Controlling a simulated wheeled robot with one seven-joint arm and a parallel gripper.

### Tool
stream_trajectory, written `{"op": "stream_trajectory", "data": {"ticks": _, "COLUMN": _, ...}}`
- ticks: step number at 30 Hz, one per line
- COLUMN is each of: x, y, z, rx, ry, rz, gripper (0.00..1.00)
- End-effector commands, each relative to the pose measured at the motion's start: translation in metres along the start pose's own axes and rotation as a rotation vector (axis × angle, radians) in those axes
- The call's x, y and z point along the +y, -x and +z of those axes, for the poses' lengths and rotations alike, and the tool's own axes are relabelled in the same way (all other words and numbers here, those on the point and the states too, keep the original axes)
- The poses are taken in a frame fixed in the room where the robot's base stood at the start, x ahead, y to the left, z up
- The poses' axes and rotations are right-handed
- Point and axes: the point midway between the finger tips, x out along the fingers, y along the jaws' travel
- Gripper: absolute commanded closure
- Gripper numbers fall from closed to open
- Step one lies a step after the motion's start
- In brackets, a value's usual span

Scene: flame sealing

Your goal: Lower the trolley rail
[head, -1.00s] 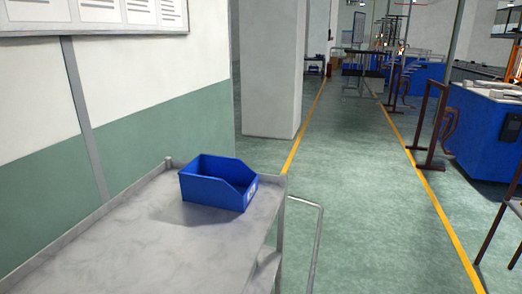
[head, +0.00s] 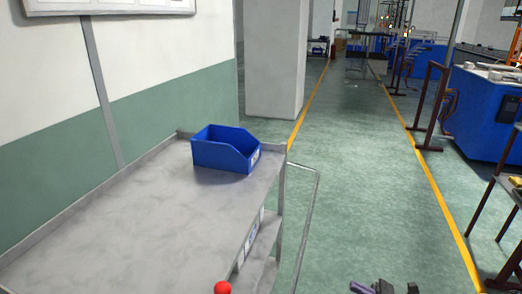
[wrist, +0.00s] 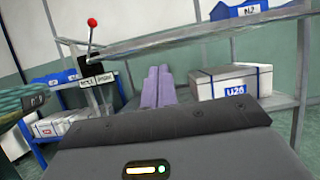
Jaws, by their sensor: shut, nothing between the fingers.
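The grey trolley (head: 130,225) stands at the left along the wall. A lever with a red ball knob (head: 222,287) shows at its near edge. In the wrist view the red knob (wrist: 91,22) tops a thin rod standing nearly upright from a black box with white labels (wrist: 95,70). A thin bent metal tube (head: 304,220), possibly the rail, stands at the trolley's right end. My gripper (head: 385,288) is at the bottom of the head view, right of and apart from the trolley. Its purple-grey fingers (wrist: 158,88) are together and empty, below and right of the knob in the wrist view.
A blue bin (head: 225,150) sits on the trolley top. A white box with a blue label (wrist: 230,82) stands on a lower shelf. Brown posts (head: 432,105) and a blue machine (head: 485,110) stand at the right. The green floor between the yellow lines is clear.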

Motion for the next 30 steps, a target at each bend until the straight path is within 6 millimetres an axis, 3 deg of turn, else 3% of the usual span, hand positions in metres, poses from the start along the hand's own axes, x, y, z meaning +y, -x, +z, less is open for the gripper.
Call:
{"op": "stream_trajectory", "data": {"ticks": 4, "x": 0.0, "y": 0.0, "z": 0.0, "rx": 0.0, "ry": 0.0, "rz": 0.0, "gripper": 1.0}}
{"op": "stream_trajectory", "data": {"ticks": 17, "x": 0.022, "y": -0.035, "z": -0.015, "rx": 0.213, "ry": -0.007, "rz": 0.165, "gripper": 1.0}}
{"op": "stream_trajectory", "data": {"ticks": 23, "x": 0.042, "y": -0.055, "z": -0.025, "rx": 0.374, "ry": 0.01, "rz": 0.297, "gripper": 1.0}}
{"op": "stream_trajectory", "data": {"ticks": 30, "x": 0.08, "y": -0.076, "z": -0.036, "rx": 0.68, "ry": 0.099, "rz": 0.574, "gripper": 1.0}}
